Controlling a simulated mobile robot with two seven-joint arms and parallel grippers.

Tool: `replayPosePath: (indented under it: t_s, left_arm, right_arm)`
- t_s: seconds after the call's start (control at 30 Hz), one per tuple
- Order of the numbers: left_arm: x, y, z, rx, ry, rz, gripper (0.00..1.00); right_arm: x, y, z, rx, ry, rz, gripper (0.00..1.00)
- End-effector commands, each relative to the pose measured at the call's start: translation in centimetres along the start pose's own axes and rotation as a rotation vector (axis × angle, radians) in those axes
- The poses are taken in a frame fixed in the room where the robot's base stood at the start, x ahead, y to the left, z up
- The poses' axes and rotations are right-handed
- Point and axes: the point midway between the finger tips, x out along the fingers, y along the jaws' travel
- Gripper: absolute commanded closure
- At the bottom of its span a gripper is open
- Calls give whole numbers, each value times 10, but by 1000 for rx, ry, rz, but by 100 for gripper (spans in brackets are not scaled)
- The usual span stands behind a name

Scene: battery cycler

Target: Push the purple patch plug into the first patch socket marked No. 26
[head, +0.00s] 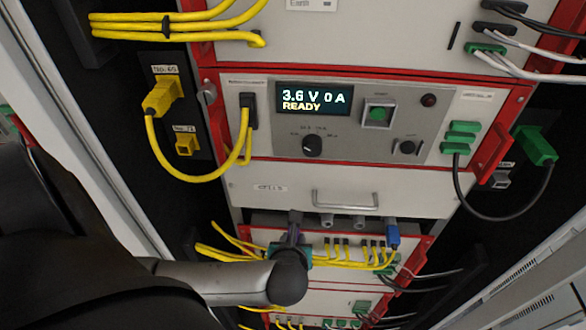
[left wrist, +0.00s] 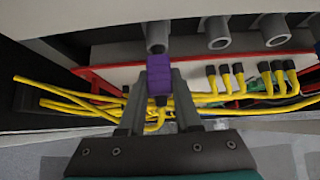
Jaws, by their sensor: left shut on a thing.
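The purple patch plug (left wrist: 160,76) is between the fingers of my left gripper (left wrist: 160,100) in the left wrist view, and the gripper is shut on it. In the head view the plug (head: 293,237) shows as a small purple piece above my left gripper (head: 291,252). The plug's far end is at the mouth of the leftmost grey patch socket (left wrist: 157,36), also seen in the head view (head: 295,216). I cannot tell whether it touches or has entered. No number is legible at the socket. My right gripper is not in view.
Two more grey sockets (head: 327,221) (head: 358,223) sit to the right, followed by a blue plug (head: 392,236). Yellow cables (head: 345,262) with black plugs run just below. A drawer handle (head: 345,200) and the cycler display (head: 313,99) are above.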

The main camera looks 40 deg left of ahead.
Motion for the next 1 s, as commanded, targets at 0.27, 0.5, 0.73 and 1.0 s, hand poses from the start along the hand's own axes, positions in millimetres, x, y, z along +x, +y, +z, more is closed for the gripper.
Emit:
replayPosePath:
  t_s: [0.27, 0.5, 0.73, 1.0]
  left_arm:
    - [3, 0, 4, 0, -2, 0, 99]
    - [6, 0, 6, -1, -2, 0, 99]
    - [8, 0, 9, -1, -1, 0, 99]
    - [8, 0, 8, -1, 0, -1, 59]
  right_arm:
    - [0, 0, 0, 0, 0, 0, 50]
    - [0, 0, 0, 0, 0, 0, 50]
    - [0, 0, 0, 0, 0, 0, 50]
    - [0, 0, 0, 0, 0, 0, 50]
